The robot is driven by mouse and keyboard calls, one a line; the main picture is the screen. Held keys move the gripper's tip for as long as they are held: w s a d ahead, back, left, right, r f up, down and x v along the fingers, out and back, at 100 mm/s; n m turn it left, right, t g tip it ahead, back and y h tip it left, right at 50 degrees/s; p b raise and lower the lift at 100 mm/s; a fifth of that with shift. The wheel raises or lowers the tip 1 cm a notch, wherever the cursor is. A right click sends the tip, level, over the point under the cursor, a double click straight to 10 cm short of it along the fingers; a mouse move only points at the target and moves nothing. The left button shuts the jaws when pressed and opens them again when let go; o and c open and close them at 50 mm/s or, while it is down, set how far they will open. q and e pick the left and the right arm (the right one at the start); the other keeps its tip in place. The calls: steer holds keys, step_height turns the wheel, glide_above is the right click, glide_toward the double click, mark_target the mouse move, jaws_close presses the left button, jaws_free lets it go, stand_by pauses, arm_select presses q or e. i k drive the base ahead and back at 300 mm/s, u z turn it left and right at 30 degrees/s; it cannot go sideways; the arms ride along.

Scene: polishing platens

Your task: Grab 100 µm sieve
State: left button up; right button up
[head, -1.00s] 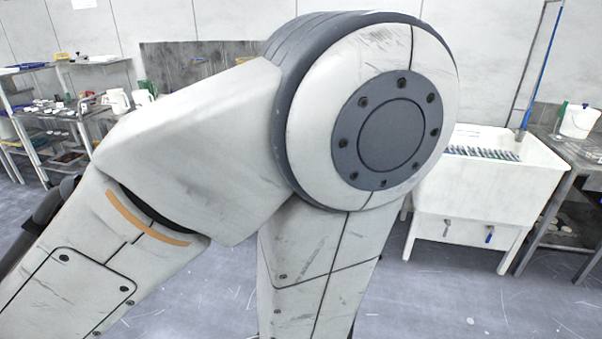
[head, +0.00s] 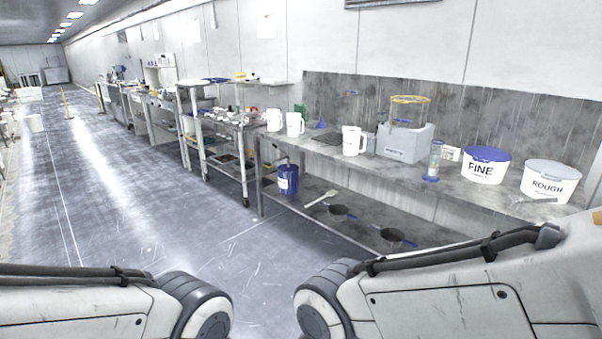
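No label reading 100 µm is legible, so I cannot tell which thing is that sieve. In the head view a round, yellow-rimmed vessel (head: 410,111) sits on a grey box-shaped unit (head: 405,143) on the bench; whether it is a sieve is unclear. Only links of my two arms show along the bottom edge. Neither gripper is in view.
The bench (head: 480,200) carries white jugs (head: 352,141), a FINE tub (head: 486,165), a ROUGH tub (head: 549,182) and a small bottle (head: 434,161). A blue container (head: 288,180) stands on its lower shelf. Shelving stands farther back. The floor (head: 130,190) at left is clear.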

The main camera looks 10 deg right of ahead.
mark_target(337, 213)
steer(key=u, duration=0.05)
steer(key=i, duration=4.85)
steer(key=z, duration=1.8)
